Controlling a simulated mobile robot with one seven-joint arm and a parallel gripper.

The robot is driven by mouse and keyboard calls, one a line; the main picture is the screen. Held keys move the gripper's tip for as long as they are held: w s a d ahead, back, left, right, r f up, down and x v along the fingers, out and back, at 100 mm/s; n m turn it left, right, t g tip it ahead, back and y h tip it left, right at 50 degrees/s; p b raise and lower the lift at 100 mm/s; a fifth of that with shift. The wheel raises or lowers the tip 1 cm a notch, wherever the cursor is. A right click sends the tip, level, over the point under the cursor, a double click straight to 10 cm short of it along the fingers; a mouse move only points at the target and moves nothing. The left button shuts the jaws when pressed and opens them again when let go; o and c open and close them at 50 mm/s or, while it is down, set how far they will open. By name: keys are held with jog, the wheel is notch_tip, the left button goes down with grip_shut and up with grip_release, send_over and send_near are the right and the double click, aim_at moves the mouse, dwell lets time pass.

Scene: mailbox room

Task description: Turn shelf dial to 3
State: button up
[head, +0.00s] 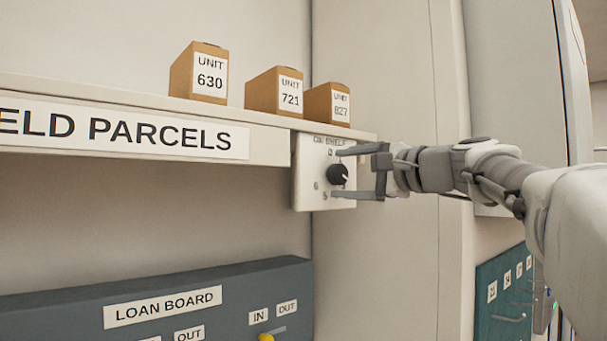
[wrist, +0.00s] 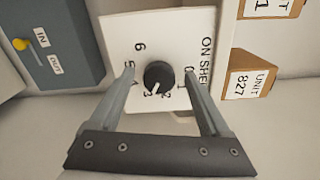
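The shelf dial is a round black knob (head: 337,174) on a white panel (head: 308,192) at the right end of the shelf. It also shows in the wrist view (wrist: 160,73), with the digits around it on the white panel (wrist: 115,38). Its white pointer mark points down and to the left in the wrist view, at or very near the 3. My gripper (head: 336,172) is open, with one finger on each side of the knob. In the wrist view its fingers (wrist: 158,72) stand apart from the knob, with gaps on both sides.
Parcel boxes 630 (head: 199,72), 721 (head: 274,91) and 827 (head: 327,104) stand on the shelf (head: 270,145) above and left of the panel. A grey loan board (head: 240,285) is below. The wall right of the panel is bare.

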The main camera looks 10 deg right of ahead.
jog(key=v, duration=1.7)
jog(key=shift+s+b, duration=0.2)
jog(key=shift+b, duration=0.15)
jog(key=shift+d, duration=0.1)
